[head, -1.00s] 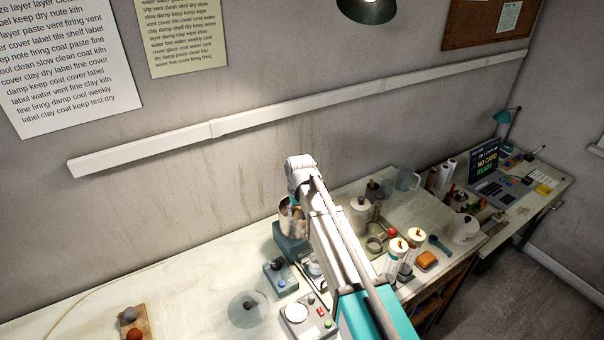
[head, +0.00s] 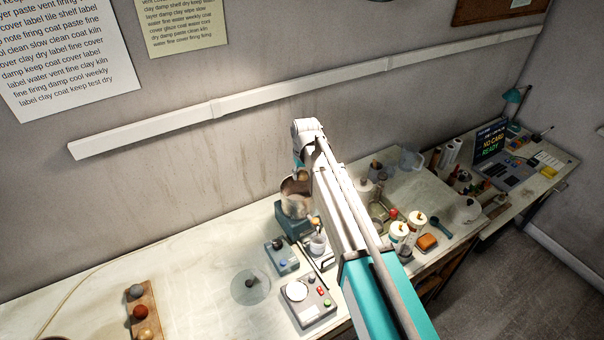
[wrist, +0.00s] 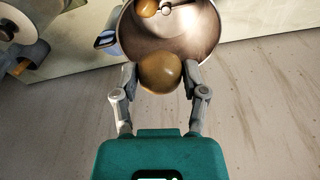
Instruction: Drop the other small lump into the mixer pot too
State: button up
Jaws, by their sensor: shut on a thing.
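My gripper (wrist: 159,84) is shut on a smooth brown lump (wrist: 160,74). In the wrist view the lump overlaps the near rim of the metal mixer pot (wrist: 205,35). Inside the pot are another brown lump (wrist: 147,8) and part of a metal fitting. In the head view the mixer pot (head: 296,190) stands on its teal base (head: 291,222) by the wall, just below the end of my arm. My arm hides part of the pot there, and the held lump cannot be made out.
A wooden board (head: 146,312) with several balls lies at the left of the bench. Jars (head: 399,231) stand to the right of my arm.

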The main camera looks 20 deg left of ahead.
jog(key=shift+f+b, duration=2.65)
jog(key=shift+f, duration=0.15)
jog(key=o, duration=1.2)
jog(key=shift+o, duration=0.2)
jog(key=shift+r, duration=0.1)
